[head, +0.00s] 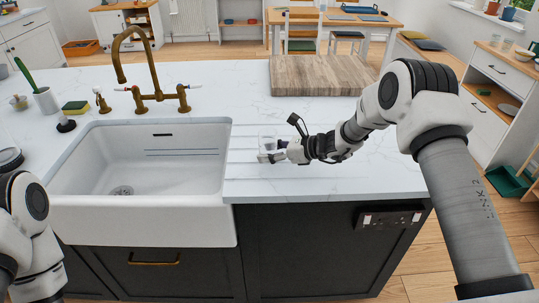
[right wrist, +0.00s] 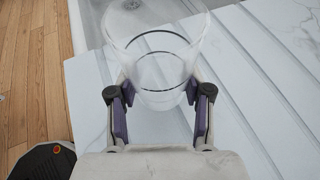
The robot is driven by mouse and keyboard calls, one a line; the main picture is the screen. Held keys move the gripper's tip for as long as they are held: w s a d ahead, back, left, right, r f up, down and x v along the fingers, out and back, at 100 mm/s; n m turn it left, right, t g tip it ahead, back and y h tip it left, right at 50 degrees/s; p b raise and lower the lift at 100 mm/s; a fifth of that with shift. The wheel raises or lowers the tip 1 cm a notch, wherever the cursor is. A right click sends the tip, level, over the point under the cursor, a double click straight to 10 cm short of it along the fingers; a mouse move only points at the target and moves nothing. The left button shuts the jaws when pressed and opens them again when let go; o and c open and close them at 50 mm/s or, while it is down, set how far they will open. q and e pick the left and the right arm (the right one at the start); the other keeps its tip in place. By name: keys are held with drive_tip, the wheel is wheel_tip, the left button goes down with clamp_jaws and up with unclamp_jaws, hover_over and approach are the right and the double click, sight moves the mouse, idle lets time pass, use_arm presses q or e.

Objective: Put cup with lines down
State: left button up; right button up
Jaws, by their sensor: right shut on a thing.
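The cup with lines (right wrist: 160,50) is clear glass with dark rings around it. In the right wrist view it sits between the two purple-padded fingers of my right gripper (right wrist: 160,112), which is shut on it. In the head view my right gripper (head: 272,150) reaches in from the right over the white counter, just right of the sink, and the cup (head: 267,143) shows faintly at its fingertips. I cannot tell whether the cup's base touches the counter. My left arm shows at the left edge, but its gripper is out of view.
The white sink (head: 140,215) lies left of the right gripper, with a brass tap (head: 150,75) behind it. Drain grooves run in the counter (head: 370,178) beside the sink. A wooden board (head: 318,75) lies further back. A sponge (head: 75,107) is at the left.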

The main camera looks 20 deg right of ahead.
wheel_tip(320, 180, down, 3)
drive_tip(key=shift+a+r+p, duration=0.1)
drive_tip(key=shift+p, duration=0.35)
drive_tip(key=shift+f+b, duration=0.25)
drive_tip(key=shift+b, duration=0.1)
drive_tip(key=o, duration=1.2)
drive_tip(key=shift+r+p, duration=0.3)
drive_tip(key=shift+p, duration=0.05)
drive_tip(key=b+v, duration=0.2)
drive_tip(key=v, duration=1)
drive_tip(key=shift+s+f, duration=0.1)
drive_tip(key=shift+f, duration=0.05)
